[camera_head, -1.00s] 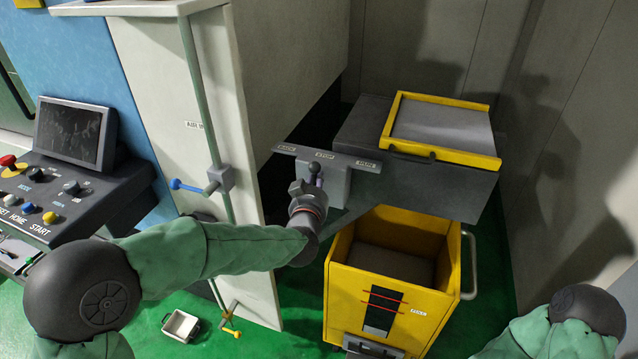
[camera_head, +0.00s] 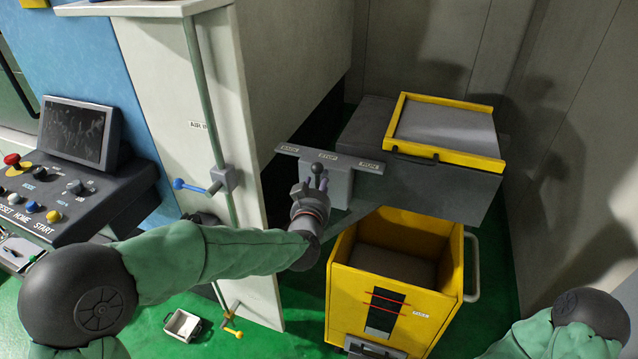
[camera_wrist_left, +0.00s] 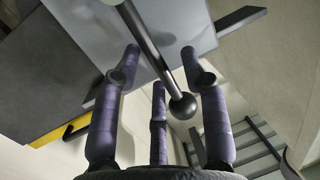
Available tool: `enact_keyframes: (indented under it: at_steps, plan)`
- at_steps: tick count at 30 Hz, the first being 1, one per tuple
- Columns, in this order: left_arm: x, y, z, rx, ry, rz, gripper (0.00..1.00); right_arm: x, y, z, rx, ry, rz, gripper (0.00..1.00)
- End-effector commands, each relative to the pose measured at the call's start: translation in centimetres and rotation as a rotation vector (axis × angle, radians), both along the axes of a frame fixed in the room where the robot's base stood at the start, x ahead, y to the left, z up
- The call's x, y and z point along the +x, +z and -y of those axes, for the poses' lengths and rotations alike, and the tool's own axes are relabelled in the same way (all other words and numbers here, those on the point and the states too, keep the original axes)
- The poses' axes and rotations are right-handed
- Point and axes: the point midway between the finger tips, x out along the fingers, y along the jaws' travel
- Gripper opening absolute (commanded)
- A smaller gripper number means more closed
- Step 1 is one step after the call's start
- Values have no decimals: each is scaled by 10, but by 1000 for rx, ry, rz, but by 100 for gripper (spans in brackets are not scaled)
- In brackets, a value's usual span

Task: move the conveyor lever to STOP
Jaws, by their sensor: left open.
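The conveyor lever is a metal rod with a dark ball knob (camera_head: 317,168), in front of a grey box under a plate (camera_head: 345,160) marked BACK, STOP and RUN. In the head view the knob shows just below and slightly left of the STOP label; its exact setting is hard to tell. My left gripper (camera_head: 312,186) is at the lever, its fingers spread. In the left wrist view the lever knob (camera_wrist_left: 183,106) and rod lie between the open purple fingers of my left gripper (camera_wrist_left: 162,70), which do not close on them. My right gripper is out of view.
A yellow cart (camera_head: 375,300) stands below the lever. A dark conveyor housing (camera_head: 440,185) with a yellow-framed tray (camera_head: 450,155) is to the right. A pale cabinet (camera_head: 170,100) with a vertical pipe stands left, beside a control console (camera_head: 60,195).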

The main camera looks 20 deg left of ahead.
Motion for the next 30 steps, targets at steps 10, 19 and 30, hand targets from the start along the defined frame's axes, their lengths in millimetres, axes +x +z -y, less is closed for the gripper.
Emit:
enact_keyframes:
  at_steps: [10,19,30]
  plan:
    - [-60,10,10,0,-3,4,44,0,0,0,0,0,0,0]
    - [-101,15,17,-1,-2,3,44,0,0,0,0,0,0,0]
    - [-109,15,18,0,0,1,44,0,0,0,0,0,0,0]
